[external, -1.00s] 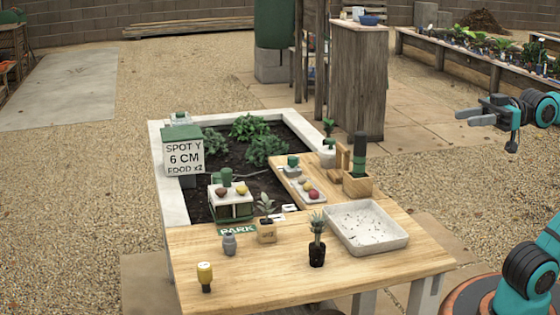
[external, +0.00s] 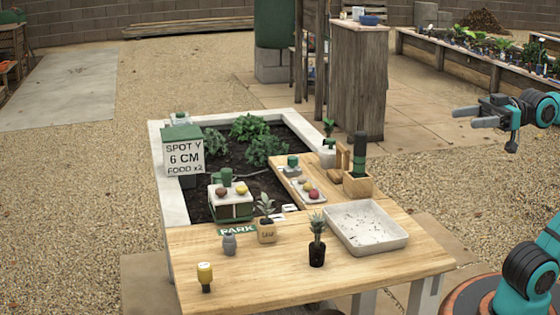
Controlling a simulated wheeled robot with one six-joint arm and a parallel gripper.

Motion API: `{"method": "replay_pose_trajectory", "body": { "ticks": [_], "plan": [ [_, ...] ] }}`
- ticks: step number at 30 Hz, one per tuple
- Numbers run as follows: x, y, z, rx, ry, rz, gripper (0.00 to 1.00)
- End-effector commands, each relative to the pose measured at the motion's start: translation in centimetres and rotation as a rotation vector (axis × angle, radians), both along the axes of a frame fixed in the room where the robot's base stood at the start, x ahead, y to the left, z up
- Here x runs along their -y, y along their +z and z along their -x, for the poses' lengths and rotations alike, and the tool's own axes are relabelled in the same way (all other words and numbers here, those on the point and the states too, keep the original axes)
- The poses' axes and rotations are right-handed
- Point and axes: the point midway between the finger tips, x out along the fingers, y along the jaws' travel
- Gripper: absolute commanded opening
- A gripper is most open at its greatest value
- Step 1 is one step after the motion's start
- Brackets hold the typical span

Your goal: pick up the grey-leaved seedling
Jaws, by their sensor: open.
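Two small potted plants stand upright on the wooden table (external: 400,268). One, in a black pot (external: 317,256), has upright spiky grey-green leaves (external: 317,225). The other, in a tan pot with dark lettering (external: 267,234), has pointed pale greyish leaves (external: 266,207). Its leaves look the greyer, but at this size I cannot be sure which is the grey-leaved seedling. My gripper (external: 465,117) is open and empty in the air at the right, well apart from both plants and beyond the table's right side.
A white speckled tray (external: 402,240) lies right of the black pot. A grey bottle-like item (external: 229,245) and a yellow-topped item (external: 205,275) stand at the left. A wooden holder (external: 358,186), a sign box (external: 184,155) and the raised bed (external: 170,195) are behind. The table's front middle is clear.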

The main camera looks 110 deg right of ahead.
Motion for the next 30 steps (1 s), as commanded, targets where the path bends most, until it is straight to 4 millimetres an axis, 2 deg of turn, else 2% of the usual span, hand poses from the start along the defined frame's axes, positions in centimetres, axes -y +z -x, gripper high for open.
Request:
{"method": "replay_pose_trajectory", "body": {
  "ticks": [4,8,17,30],
  "plan": [
    [0.0,0.1,-0.7,-0.024,-0.001,0.004,0.6],
    [0.2,0.1,-2.9,-0.102,-0.003,0.017,0.6],
    [0.8,-0.2,-9.9,-0.37,-0.003,0.06,0.6],
    [1.9,-2.6,-19.4,-0.768,0.023,0.113,0.6]
  ]
}}
